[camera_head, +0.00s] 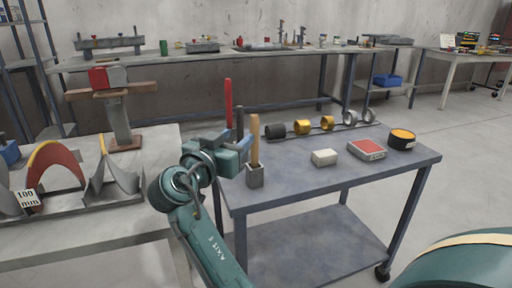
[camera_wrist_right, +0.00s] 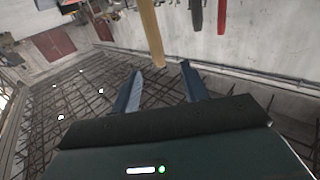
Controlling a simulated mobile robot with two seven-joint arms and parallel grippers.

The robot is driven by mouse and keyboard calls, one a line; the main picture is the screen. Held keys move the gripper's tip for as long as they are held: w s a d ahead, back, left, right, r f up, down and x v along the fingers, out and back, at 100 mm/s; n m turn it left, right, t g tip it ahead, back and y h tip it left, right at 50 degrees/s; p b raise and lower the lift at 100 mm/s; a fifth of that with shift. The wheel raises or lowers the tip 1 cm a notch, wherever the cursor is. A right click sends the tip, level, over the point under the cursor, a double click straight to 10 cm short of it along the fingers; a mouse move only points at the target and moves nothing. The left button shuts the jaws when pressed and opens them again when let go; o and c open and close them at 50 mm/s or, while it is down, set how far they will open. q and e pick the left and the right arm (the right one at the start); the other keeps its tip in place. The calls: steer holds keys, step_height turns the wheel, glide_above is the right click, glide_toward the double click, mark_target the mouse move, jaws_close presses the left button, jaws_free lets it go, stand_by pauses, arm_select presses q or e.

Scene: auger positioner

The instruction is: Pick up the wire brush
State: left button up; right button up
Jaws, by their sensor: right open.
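An upright wooden handle (camera_head: 254,138), which looks like the wire brush, stands at the near left corner of the blue-grey cart, its lower end at a small grey block (camera_head: 255,176). The frames do not show whether that block is a holder or the brush head. In the right wrist view the wooden handle (camera_wrist_right: 151,32) lies ahead of the fingertips, roughly in line with the gap. My right gripper (camera_wrist_right: 160,80) is open and empty. In the head view it (camera_head: 240,146) is just left of the handle, its fingers partly hidden. My left gripper is out of view.
A red-handled tool (camera_head: 228,100) stands close behind the gripper. The cart top (camera_head: 300,185) also bears a pale block (camera_head: 324,157), a red-topped box (camera_head: 366,150), a yellow-topped tin (camera_head: 402,139) and a row of rings (camera_head: 327,123). A bench (camera_head: 110,228) with curved pieces is at left.

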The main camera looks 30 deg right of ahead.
mark_target(253, 126)
steer(key=x, duration=0.4)
steer(key=shift+d+p, duration=0.15)
steer(key=shift+p, duration=0.15)
steer(key=p+x, duration=0.1)
steer(key=x, duration=0.3)
steer(key=shift+d, duration=0.25)
steer(key=shift+w+d, duration=0.25)
steer(key=shift+d, duration=0.05)
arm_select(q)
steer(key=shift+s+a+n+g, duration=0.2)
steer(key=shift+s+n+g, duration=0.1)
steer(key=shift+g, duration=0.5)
arm_select(e)
jaws_close()
